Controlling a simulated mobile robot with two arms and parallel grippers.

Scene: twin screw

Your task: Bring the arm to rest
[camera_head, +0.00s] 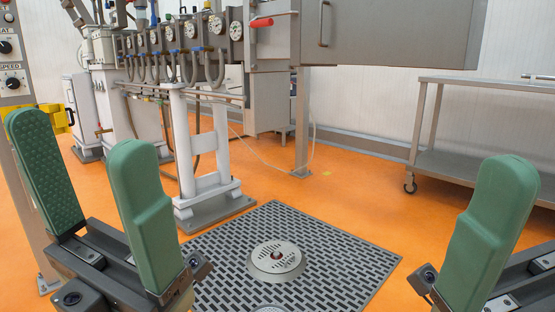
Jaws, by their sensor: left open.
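My left gripper (95,180) is in the lower left of the head view. Its two green padded fingers stand upright with a clear gap between them, and nothing is held. My right gripper shows at the lower right, with one green finger (490,232) and part of its dark mount in the picture. Its other finger is outside the frame, so its opening does not show. Both grippers are in the foreground, apart from each other and seen against the floor.
The grey machine (390,32) with gauges and pipes stands at the back on white legs. A control panel (14,55) is at the far left edge. A steel wheeled table (485,165) stands at the right. A floor grate (330,255) lies between the grippers on open orange floor.

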